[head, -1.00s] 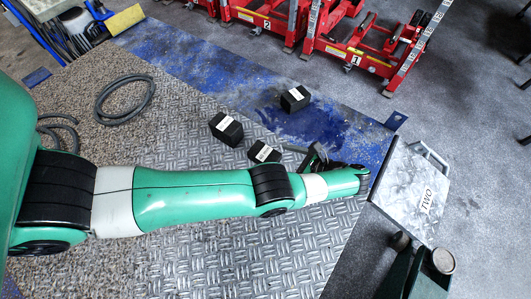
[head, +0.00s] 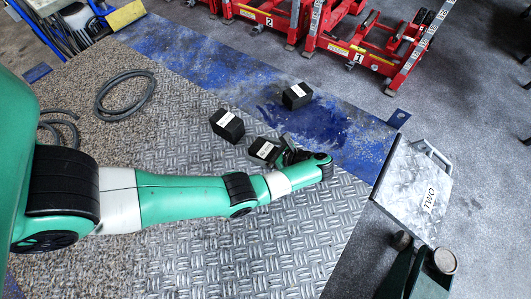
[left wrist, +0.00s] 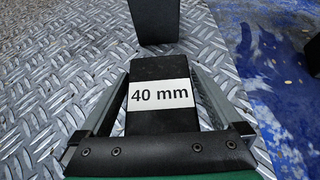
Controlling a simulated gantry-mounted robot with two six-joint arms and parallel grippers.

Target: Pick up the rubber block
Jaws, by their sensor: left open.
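Three black rubber blocks with white labels show in the head view: one (head: 296,96) on the blue strip, one (head: 227,125) on the tread plate, and one (head: 262,149) beside my left gripper (head: 281,150). In the left wrist view a black block labelled "40 mm" (left wrist: 160,95) lies between the two open fingers of my left gripper (left wrist: 159,75), with a narrow gap visible on each side. Another black block (left wrist: 155,20) stands just beyond it. The gripper partly hides the nearest block in the head view. My right gripper is not in view.
The grey tread plate (head: 290,245) has free room below my arm. A plate marked "TWO" (head: 412,190) and a dark green metal thing (head: 420,275) are at the right. Red jacks (head: 365,50) stand at the back. A coiled hose (head: 125,95) lies at the left.

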